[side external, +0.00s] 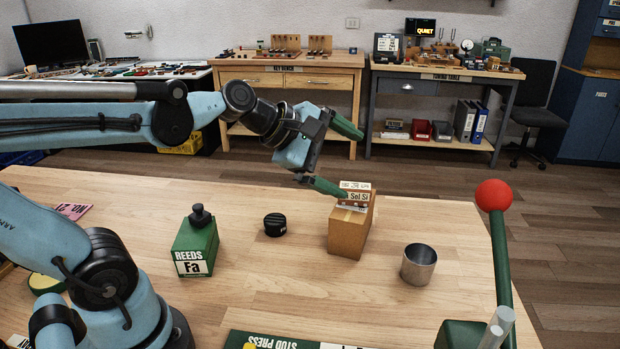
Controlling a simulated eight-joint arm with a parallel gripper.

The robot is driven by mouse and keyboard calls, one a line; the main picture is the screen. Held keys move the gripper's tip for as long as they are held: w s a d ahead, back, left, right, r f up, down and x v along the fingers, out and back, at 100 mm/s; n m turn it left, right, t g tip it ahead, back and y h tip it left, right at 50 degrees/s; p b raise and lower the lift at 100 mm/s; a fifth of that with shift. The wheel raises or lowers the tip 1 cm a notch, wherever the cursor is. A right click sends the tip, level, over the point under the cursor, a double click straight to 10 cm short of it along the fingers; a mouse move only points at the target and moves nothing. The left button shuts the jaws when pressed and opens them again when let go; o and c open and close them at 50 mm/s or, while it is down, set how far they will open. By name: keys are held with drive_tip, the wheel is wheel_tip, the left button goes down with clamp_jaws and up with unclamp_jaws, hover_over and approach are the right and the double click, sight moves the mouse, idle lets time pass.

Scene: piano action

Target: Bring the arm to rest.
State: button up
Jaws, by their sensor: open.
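My gripper (343,158) is open, with its two green fingers spread wide and nothing between them. It hangs above the back part of the wooden workbench (470,262), pointing to the right. Its lower finger overlaps the left edge of the labelled block in the picture; I cannot tell whether they touch. My blue arm reaches in from the left side of the view. The brown block (347,235) stands upright below the gripper, with a white card reading "Sol Si" at its top.
A green "REEDS Fa" box (195,246) with a black knob, a black round cap (274,225) and a metal cup (418,265) stand on the bench. A red-knobbed lever (494,196) rises at the right. A green "STUD PRESS" plate (280,341) lies at the front.

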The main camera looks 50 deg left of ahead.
drive_tip(key=s+a+f+m+g+y, duration=0.2)
drive_tip(key=s+f+m, duration=0.6)
drive_tip(key=m, duration=1.2)
drive_tip(key=shift+a+f+m+g+y, duration=0.2)
drive_tip(key=shift+f+m+g+y, duration=0.2)
drive_tip(key=shift+g+y, duration=0.35)
drive_tip(key=shift+s, duration=0.1)
